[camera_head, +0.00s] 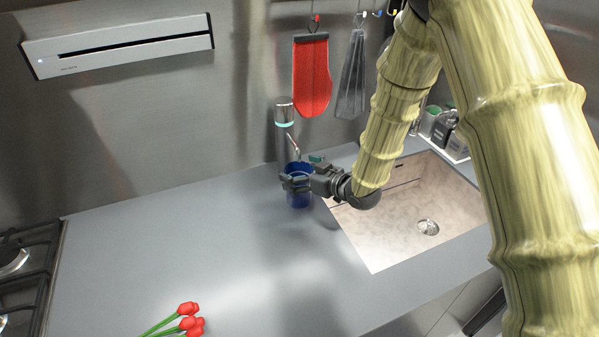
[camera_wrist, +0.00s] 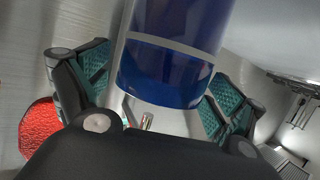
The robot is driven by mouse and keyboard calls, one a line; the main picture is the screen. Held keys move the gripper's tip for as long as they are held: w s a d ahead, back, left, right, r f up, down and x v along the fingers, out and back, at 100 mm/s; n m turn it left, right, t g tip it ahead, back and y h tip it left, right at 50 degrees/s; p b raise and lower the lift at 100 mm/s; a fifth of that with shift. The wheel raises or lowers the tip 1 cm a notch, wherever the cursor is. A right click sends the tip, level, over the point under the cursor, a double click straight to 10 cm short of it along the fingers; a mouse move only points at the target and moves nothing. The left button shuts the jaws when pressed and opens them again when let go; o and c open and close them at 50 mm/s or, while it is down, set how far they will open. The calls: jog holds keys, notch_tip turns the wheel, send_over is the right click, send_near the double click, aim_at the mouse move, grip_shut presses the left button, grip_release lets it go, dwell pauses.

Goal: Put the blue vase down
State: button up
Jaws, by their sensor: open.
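The blue vase (camera_head: 298,198) stands upright at the back of the grey counter, just left of the sink. It is glossy and dark blue, and it fills the upper middle of the wrist view (camera_wrist: 165,75). My gripper (camera_head: 298,180) reaches in from the right at the vase's upper part. Its two fingers (camera_wrist: 160,95) with teal pads lie on either side of the vase and are spread open. In the wrist view a gap shows beside the left pad; contact at the right pad is hard to tell. The vase's base appears to be on the counter.
The grey counter (camera_head: 190,240) is clear in the middle. Red tulips (camera_head: 186,322) lie at its front. A stove (camera_head: 22,265) is at the left and the sink (camera_head: 400,230) at the right. A tap (camera_head: 286,118) rises behind the vase. A red mitt (camera_head: 312,75) hangs above.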

jog(key=shift+r, duration=0.2)
jog(key=b+v, duration=0.3)
jog(key=v, duration=0.9)
